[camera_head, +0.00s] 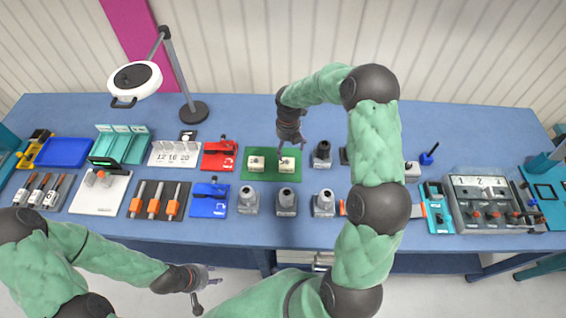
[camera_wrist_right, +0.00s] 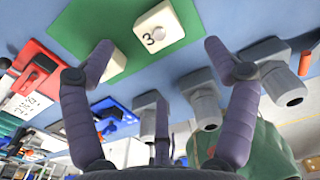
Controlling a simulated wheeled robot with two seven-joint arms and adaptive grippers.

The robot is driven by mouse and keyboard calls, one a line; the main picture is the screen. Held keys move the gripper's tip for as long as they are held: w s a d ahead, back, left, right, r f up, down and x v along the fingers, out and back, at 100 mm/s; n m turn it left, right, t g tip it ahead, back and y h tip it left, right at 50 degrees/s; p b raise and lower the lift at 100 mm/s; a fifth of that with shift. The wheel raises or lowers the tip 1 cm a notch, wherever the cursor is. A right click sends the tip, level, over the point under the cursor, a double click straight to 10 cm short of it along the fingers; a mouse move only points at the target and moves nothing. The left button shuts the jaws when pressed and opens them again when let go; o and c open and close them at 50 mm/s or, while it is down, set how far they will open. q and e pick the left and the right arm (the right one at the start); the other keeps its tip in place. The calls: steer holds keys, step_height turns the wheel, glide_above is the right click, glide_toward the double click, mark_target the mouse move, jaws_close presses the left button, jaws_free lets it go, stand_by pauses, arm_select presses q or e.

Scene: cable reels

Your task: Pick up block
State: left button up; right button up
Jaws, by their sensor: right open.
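Two cream blocks lie on a green mat (camera_head: 247,177) in the middle of the table. The right-hand block (camera_head: 287,166) carries a dark number; the left-hand block (camera_head: 256,163) is beside it. In the right wrist view, a block marked 3 (camera_wrist_right: 160,32) shows between and beyond the fingertips, and the other block (camera_wrist_right: 112,66) is partly hidden by a finger. My right gripper (camera_head: 284,153) points down over the right-hand block, open and empty. Its fingers (camera_wrist_right: 158,46) are spread. My left gripper (camera_head: 205,287) is open and empty in front of the table's front edge.
Grey fixtures (camera_head: 286,202) stand in a row in front of the mat, with another (camera_head: 321,154) to its right. A red tool (camera_head: 219,155) and a blue tool (camera_head: 209,200) stand to its left. A lamp (camera_head: 135,82) rises behind at the left.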

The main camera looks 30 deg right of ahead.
mark_target(287, 162)
step_height(287, 162, down, 6)
steer(key=shift+s+r, duration=0.1)
steer(key=shift+s, duration=0.05)
steer(key=f, duration=0.4)
steer(key=shift+w+a+f, duration=0.1)
steer(key=shift+w+f, duration=0.1)
steer(key=c, duration=1.4)
